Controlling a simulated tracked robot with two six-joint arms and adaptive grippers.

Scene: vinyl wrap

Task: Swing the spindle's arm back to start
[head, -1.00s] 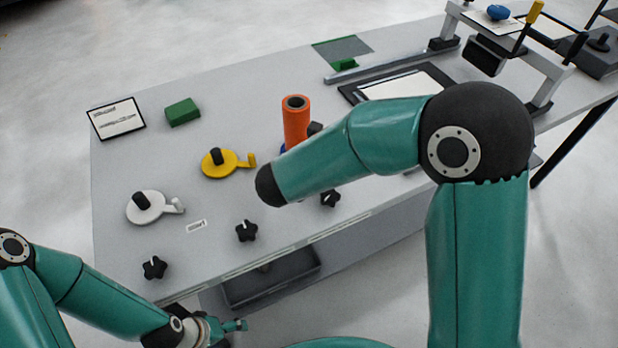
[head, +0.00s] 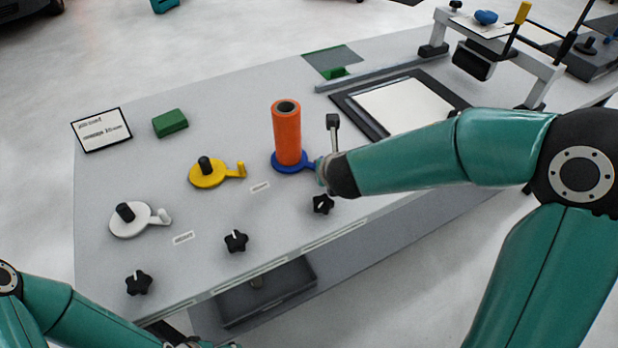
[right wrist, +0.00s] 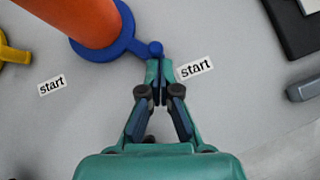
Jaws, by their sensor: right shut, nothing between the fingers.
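The blue spindle (head: 283,166) bears an upright orange roll (head: 287,135) on the table. In the right wrist view the blue spindle's arm (right wrist: 133,46) points right from its base and ends in a round knob (right wrist: 155,48). My right gripper (right wrist: 159,72) is shut and empty, its fingertips right at the near side of the knob; I cannot tell whether they touch. A start label (right wrist: 194,68) lies just right of the fingertips. In the head view my right gripper (head: 321,171) hides part of the arm's end. My left gripper is mostly cut off at the bottom edge.
A yellow spindle (head: 207,175) and a white spindle (head: 130,222) stand empty to the left. Black star knobs (head: 236,241) line the front edge. A black-framed sheet (head: 400,105) and a raised grey frame (head: 540,75) lie to the right. A post (head: 333,135) stands behind my right wrist.

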